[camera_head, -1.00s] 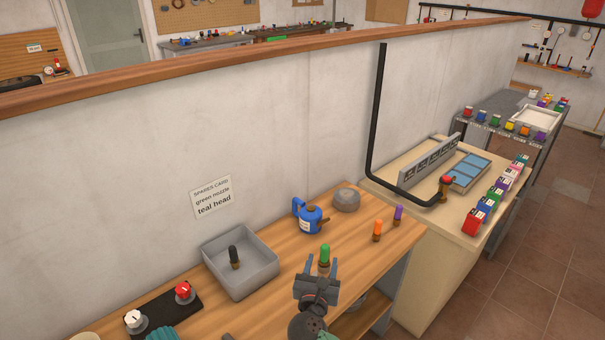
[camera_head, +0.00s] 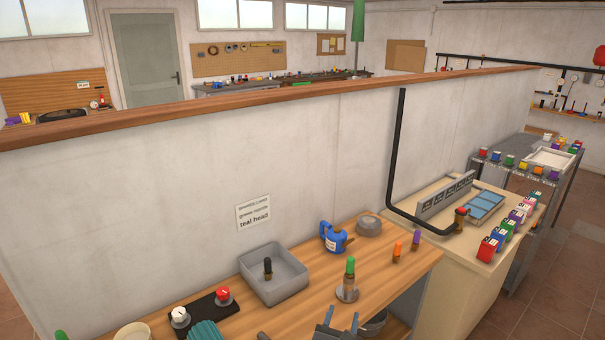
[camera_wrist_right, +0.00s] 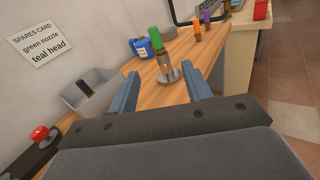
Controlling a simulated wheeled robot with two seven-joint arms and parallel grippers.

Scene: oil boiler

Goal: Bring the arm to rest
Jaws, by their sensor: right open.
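My right gripper (camera_head: 342,317) is at the bottom edge of the head view, open and empty. In the right wrist view its two blue-grey fingers are spread apart, with nothing between them. The green-capped nozzle (camera_head: 350,267) stands upright on a small round metal stand (camera_head: 347,294) on the wooden bench, beyond the fingertips and apart from them. It also shows in the right wrist view (camera_wrist_right: 162,45). My left gripper is not in view.
The wooden bench (camera_head: 300,310) holds a grey tray (camera_head: 287,291) with a dark nozzle (camera_head: 267,267), a blue oil can (camera_head: 333,237), orange (camera_head: 397,251) and purple nozzles (camera_head: 415,243), and red and white knobs. A spares card (camera_head: 253,213) hangs on the wall. Free floor lies at right.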

